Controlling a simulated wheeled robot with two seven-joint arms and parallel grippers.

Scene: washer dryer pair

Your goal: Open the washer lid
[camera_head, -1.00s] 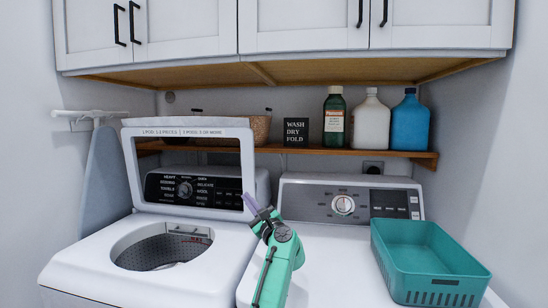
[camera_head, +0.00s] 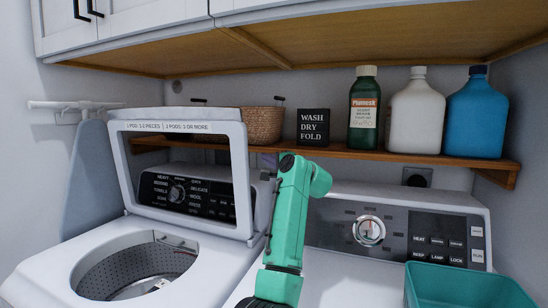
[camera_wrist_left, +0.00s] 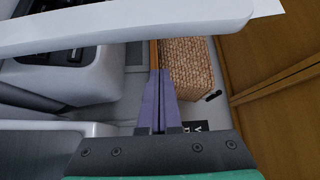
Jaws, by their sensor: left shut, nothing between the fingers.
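The washer (camera_head: 50,262) stands at the left with its tub opening uncovered. Its white-framed lid (camera_head: 241,185), with a clear window, stands raised and leans back in front of the control panel. My left gripper (camera_head: 268,160) is just right of the lid's upper right side, mostly hidden behind my green arm. In the left wrist view its purple fingers (camera_wrist_left: 157,92) are shut and empty. A white bar, apparently the lid's edge (camera_wrist_left: 130,28), crosses the top of that view beyond the fingertips, with no clear contact. My right gripper is out of view.
The dryer (camera_head: 335,285) is at the right, with a teal basket (camera_head: 465,285) on top. A wooden shelf (camera_head: 400,160) behind holds a wicker basket (camera_head: 262,126), a sign (camera_head: 313,127) and bottles (camera_head: 418,112). Cabinets (camera_head: 130,25) hang above.

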